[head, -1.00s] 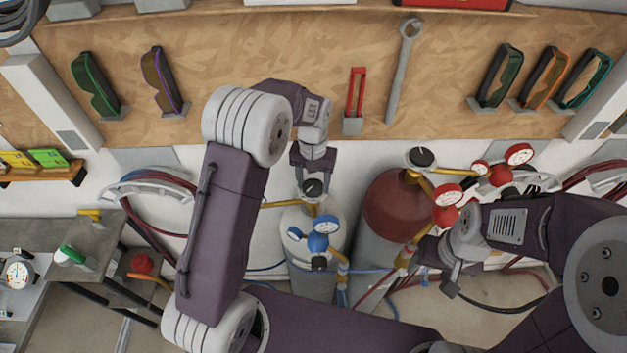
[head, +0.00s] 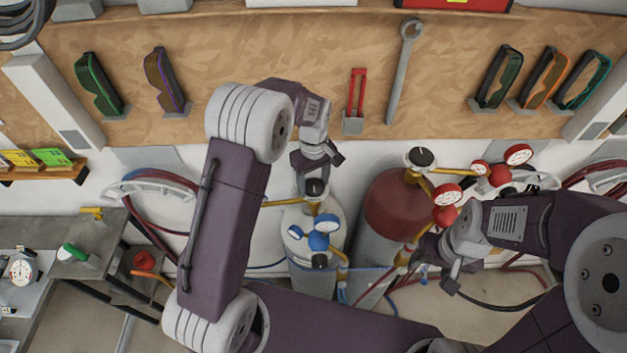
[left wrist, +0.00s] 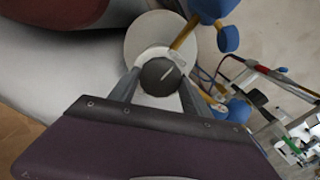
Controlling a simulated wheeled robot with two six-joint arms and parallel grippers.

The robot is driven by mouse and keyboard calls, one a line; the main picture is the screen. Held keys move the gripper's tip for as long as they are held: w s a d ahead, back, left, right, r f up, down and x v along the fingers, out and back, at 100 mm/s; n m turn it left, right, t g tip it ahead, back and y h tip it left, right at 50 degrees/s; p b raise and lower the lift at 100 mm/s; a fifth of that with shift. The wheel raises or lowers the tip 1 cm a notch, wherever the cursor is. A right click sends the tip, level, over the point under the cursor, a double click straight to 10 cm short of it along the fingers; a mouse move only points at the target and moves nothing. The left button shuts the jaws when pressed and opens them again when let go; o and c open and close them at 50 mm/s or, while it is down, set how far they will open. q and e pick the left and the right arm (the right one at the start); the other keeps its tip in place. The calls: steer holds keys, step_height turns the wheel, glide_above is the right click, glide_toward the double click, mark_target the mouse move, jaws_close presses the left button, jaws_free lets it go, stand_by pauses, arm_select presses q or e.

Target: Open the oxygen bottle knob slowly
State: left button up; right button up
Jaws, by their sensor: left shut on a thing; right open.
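The oxygen bottle (head: 305,226) is the white cylinder with blue gauges (head: 326,223), in the middle of the head view. Its dark round knob (head: 315,189) sits on top and carries a pale line mark. My left gripper (head: 314,184) is above the bottle with its fingers around the knob. In the left wrist view the left gripper (left wrist: 160,85) is shut on the knob (left wrist: 162,76), one finger on each side, and the pale mark slants. My right gripper (head: 432,262) is open, low beside the red cylinder; its fingers are partly hidden.
A red cylinder (head: 395,205) with red gauges (head: 447,194) stands close to the right of the white one. Hoses (head: 165,205) hang on the wall at left. A board with goggles (head: 165,80) and a wrench (head: 404,70) is behind. A grey bench (head: 85,235) is at left.

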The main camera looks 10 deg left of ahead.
mark_target(314, 185)
arm_select(q)
steer(key=shift+s+f+n, duration=0.1)
steer(key=shift+n, duration=0.3)
steer(key=o, duration=1.4)
steer(key=shift+r, duration=0.4)
step_height(314, 185, up, 8)
steer(key=shift+r+b, duration=0.2)
steer(key=shift+b, duration=0.5)
